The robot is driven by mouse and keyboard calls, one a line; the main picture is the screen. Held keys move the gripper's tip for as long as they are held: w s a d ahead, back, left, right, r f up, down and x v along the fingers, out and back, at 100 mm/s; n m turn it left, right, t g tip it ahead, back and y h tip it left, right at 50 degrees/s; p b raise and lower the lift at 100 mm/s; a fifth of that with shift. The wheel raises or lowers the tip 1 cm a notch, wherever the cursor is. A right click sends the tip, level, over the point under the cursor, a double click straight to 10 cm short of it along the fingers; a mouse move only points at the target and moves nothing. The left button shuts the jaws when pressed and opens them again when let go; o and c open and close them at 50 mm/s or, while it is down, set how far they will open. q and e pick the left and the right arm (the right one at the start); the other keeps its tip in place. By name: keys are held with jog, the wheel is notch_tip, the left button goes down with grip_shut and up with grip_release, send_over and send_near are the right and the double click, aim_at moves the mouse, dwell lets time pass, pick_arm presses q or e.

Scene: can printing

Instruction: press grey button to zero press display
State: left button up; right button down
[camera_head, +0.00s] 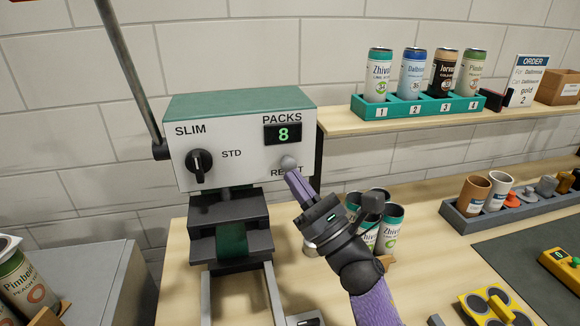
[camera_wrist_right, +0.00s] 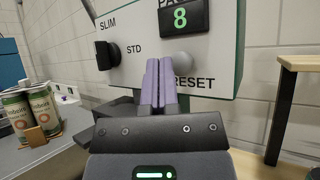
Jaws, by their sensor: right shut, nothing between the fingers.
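The press (camera_head: 240,140) is a white box with a green top, standing on the left of the bench. Its PACKS display (camera_head: 283,133) reads 8 in green; the display also shows in the right wrist view (camera_wrist_right: 181,17). The round grey button (camera_head: 288,162) sits just under the display, above the partly covered RESET label; it shows in the right wrist view (camera_wrist_right: 183,58). My right gripper (camera_head: 293,176) is shut and empty, its purple fingertips just below the button in the head view. I cannot tell whether they touch it. My left gripper is not in view.
A black SLIM/STD knob (camera_head: 199,164) sits left on the press face, with a lever (camera_head: 130,70) beside the box. Several cans (camera_head: 391,228) stand behind my right gripper. A shelf (camera_head: 345,122) holds a numbered green can rack (camera_head: 425,107). A grey mat (camera_head: 520,245) lies at right.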

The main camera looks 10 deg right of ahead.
pick_arm(q)
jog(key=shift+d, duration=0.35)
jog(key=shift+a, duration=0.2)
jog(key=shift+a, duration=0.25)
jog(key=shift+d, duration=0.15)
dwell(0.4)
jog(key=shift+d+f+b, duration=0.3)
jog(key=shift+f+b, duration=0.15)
jog(key=shift+b, duration=0.05)
pick_arm(e)
jog(key=shift+w, duration=0.4)
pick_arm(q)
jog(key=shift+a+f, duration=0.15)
pick_arm(e)
jog(key=shift+w, duration=0.15)
